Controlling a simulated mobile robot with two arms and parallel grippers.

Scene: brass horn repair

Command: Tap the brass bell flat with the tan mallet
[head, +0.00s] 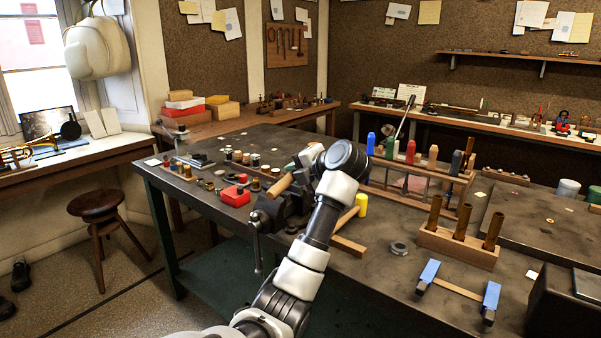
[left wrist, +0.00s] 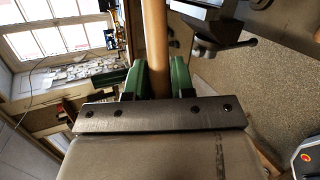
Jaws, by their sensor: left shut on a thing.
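My left gripper (head: 309,157) is above the back of the dark workbench, partly hidden by my own wrist. In the left wrist view its green fingers (left wrist: 158,80) are shut on a tan wooden handle (left wrist: 155,38), which I take for the mallet's. The handle runs up out of that picture, so its far end is hidden there. In the head view a tan wooden cylinder (head: 280,186) shows just below and left of the gripper, over the dark vise (head: 270,212). I cannot tell if it is part of the mallet. I cannot make out the brass bell. My right gripper is not in view.
A rack of coloured-handled tools (head: 420,170) stands right of my arm. A wooden block with brass tubes (head: 458,245) and a blue-ended stand (head: 457,285) are nearer. Small jars and a red box (head: 235,196) crowd the bench's left. A stool (head: 95,207) stands on the floor.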

